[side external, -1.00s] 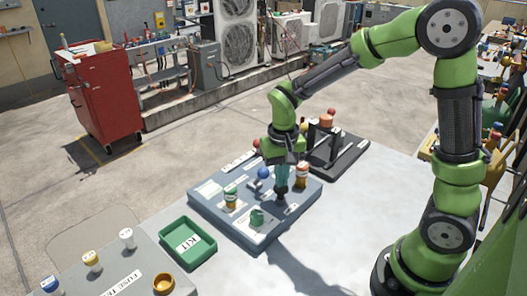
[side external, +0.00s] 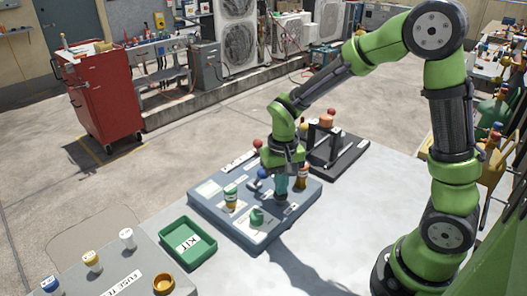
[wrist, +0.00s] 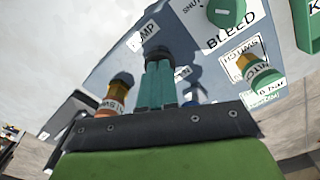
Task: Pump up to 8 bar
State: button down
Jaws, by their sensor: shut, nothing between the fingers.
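The blue-grey panel (side external: 230,220) lies on the pale table in the side view. My gripper (side external: 281,198) points down over its right part, fingers shut with nothing held. A dark part shows at the fingertips; whether it is a pump button being touched I cannot tell. In the wrist view my teal fingers (wrist: 160,58) end beside a PUMP label (wrist: 145,35). A green BLEED knob (wrist: 226,10) is to their right. A blue ball (side external: 262,173) stands left of my gripper. A pale display (side external: 208,189) is at the panel's left; its reading is too small to see.
Two banded switch posts, one green-topped (side external: 231,192) and one orange (side external: 301,177), flank my gripper. A green KIT tray (side external: 188,254) and a fuse board (side external: 130,280) lie in front left. A black stand (side external: 340,158) is behind right.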

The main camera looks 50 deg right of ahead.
jog(key=shift+r, duration=1.8)
jog(key=s+a+r+n+t+y, duration=0.1)
jog(key=s+r+n+t+y, duration=0.1)
jog(key=s+r+t, duration=0.5)
jog(key=s+r, duration=0.4)
jog(key=r, duration=0.2)
jog(key=shift+s+a+r, duration=0.15)
jog(key=shift+s+a, duration=0.15)
jog(key=shift+a, duration=0.1)
jog(key=shift+w+d+f+m+g+h, duration=0.35)
jog(key=shift+w+f+g, duration=0.8)
jog(key=shift+w+f, duration=0.95)
jog(key=shift+w+d+f+m+g+h, duration=0.3)
jog(key=shift+w+f+g, duration=0.9)
jog(key=shift+w+f, duration=0.85)
jog(key=shift+w+d+f+m+g+h, duration=0.3)
jog(key=shift+w+f+g, duration=1.1)
jog(key=shift+f, duration=1.1)
